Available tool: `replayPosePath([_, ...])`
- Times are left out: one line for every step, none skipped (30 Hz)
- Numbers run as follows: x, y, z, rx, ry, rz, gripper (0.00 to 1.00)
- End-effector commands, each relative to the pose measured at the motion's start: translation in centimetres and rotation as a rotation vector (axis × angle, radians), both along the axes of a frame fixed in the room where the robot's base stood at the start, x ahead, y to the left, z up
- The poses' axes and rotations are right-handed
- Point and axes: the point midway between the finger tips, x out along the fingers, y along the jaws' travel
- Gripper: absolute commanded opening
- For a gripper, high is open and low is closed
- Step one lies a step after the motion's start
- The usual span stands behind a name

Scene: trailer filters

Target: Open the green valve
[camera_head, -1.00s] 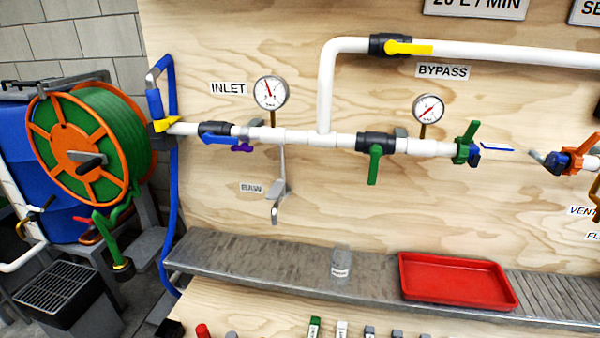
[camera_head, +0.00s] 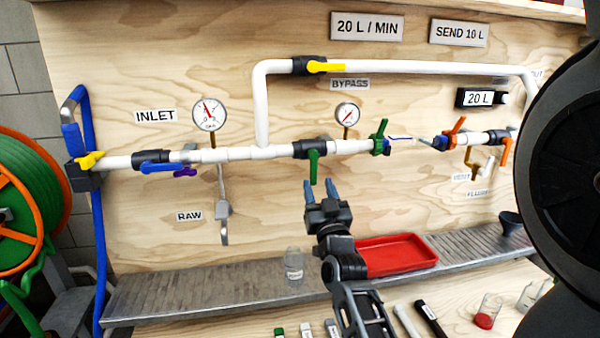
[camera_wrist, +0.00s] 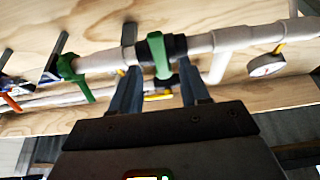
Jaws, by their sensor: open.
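The green valve handle (camera_head: 313,165) hangs straight down, across the white pipe, from a black valve body (camera_head: 311,148) below the BYPASS label. My gripper (camera_head: 320,187) is open and empty, with its two blue-grey fingers pointing up just below the handle. In the wrist view, the green handle (camera_wrist: 160,55) lies between the lines of the two fingers of my gripper (camera_wrist: 159,78). Whether the fingertips reach beside the handle or stop short of it is hard to tell. A second green part (camera_head: 379,138), a coupling with a lever, sits farther right on the pipe.
A pressure gauge (camera_head: 347,114) stands above the pipe, right of the valve. A yellow-handled bypass valve (camera_head: 318,67) sits on the upper pipe. A red tray (camera_head: 398,254) and a clear jar (camera_head: 294,265) are on the grey shelf (camera_head: 200,287) below.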

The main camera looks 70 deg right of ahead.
Motion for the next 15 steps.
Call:
replayPosePath([0.3, -0.7, 0.7, -0.002, 0.000, 0.000, 0.46])
replayPosePath([0.5, -1.1, 0.9, -0.003, 0.001, -0.001, 0.46])
replayPosePath([0.8, -1.6, 1.2, -0.003, 0.001, -0.001, 0.46])
replayPosePath([1.0, -2.0, 1.4, -0.002, 0.000, 0.000, 0.46])
replayPosePath([1.2, -2.4, 1.6, -0.002, -0.001, 0.000, 0.46])
replayPosePath([1.5, -2.9, 1.8, -0.001, 0.000, 0.000, 0.46])
replayPosePath([1.6, -3.2, 1.9, -0.002, 0.001, -0.001, 0.46])
replayPosePath([1.8, -3.5, 2.1, -0.002, 0.002, 0.000, 0.46])
replayPosePath([2.0, -3.9, 2.2, -0.001, 0.001, 0.001, 0.46])
replayPosePath([2.2, -4.1, 2.3, 0.000, 0.001, 0.002, 0.46])
replayPosePath([2.3, -4.3, 2.4, 0.000, 0.001, 0.002, 0.46])
replayPosePath([2.5, -4.6, 2.4, 0.000, 0.001, 0.002, 0.46])
replayPosePath([2.5, -4.7, 2.4, 0.000, 0.001, 0.002, 0.46])
replayPosePath([2.6, -4.8, 2.4, 0.000, 0.002, 0.001, 0.46])
replayPosePath([2.6, -5.0, 2.4, 0.000, 0.002, 0.001, 0.46])
